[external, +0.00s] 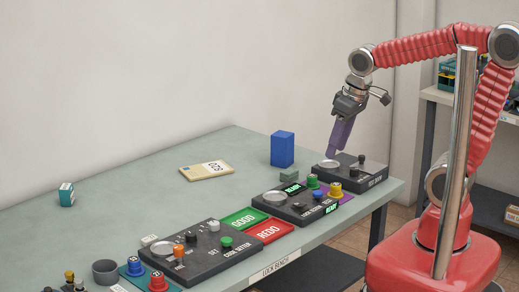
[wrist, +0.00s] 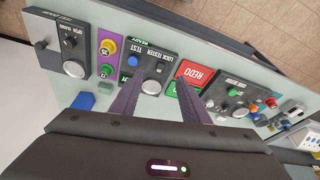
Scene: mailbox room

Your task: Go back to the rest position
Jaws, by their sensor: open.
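My gripper (external: 341,137) hangs from the red arm above the right end of the bench, over the back edge of the rightmost dark panel (external: 372,172). In the wrist view the two purple fingers of my gripper (wrist: 163,92) are spread apart with nothing between them. The lock tester panel (wrist: 157,62) and the red REDO pad (wrist: 195,75) show beyond the fingertips. Whether the fingertips clear the rightmost panel is hard to tell in the external view.
A blue block (external: 282,149) stands behind the panels. A yellow card (external: 207,170) lies mid-bench. The green GOOD pad (external: 243,218) and the code setter panel (external: 190,252) are further left. A teal box (external: 66,193) stands far left. The bench's back half is mostly clear.

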